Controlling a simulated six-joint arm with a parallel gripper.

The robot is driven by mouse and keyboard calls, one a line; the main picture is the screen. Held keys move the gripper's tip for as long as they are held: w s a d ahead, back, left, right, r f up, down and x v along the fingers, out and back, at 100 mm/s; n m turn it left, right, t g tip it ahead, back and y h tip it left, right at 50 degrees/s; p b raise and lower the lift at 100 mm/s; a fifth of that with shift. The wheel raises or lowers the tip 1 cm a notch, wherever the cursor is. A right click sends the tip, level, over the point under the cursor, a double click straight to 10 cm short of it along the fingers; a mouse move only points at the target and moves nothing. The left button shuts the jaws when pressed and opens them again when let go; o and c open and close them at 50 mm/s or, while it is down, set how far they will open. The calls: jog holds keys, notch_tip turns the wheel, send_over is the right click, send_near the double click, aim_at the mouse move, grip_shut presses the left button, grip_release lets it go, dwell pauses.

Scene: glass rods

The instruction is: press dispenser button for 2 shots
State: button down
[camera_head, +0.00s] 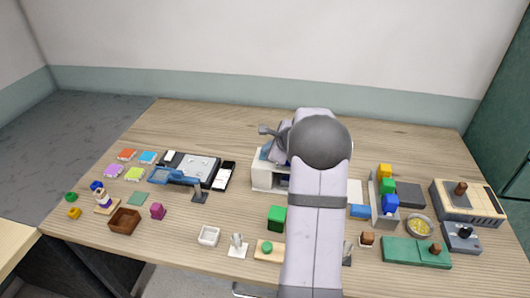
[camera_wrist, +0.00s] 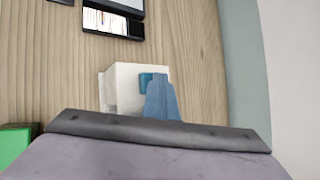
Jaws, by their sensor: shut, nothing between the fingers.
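A white box-like unit (camera_wrist: 122,82), which looks like the dispenser, stands on the table and fills the middle of the wrist view. A teal-blue button (camera_wrist: 147,77) shows on its face. My gripper (camera_wrist: 160,82) is shut and empty, its blue fingers at the button and partly covering it. I cannot tell whether the fingers touch or press it. In the head view the white unit (camera_head: 262,178) is largely hidden behind my arm, and my fingers cannot be made out there.
A green block (camera_head: 277,217) stands just in front of the unit; a green block edge (camera_wrist: 14,143) shows at the wrist view's left. A dark tray (camera_head: 190,166) lies to the left. A grey rack with coloured blocks (camera_head: 388,203) stands to the right. The table behind is clear.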

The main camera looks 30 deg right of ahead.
jog(key=shift+r+p, duration=0.85)
jog(key=shift+r, duration=0.2)
jog(key=shift+r+p, duration=2.15)
jog(key=shift+r, duration=0.35)
jog(key=shift+r, duration=0.1)
dwell(0.5)
notch_tip(320, 180, up, 4)
jog(key=p, duration=0.4)
jog(key=shift+f, duration=0.3)
notch_tip(320, 180, down, 9)
jog(key=b, duration=0.8)
jog(key=shift+r, duration=0.15)
dwell(1.6)
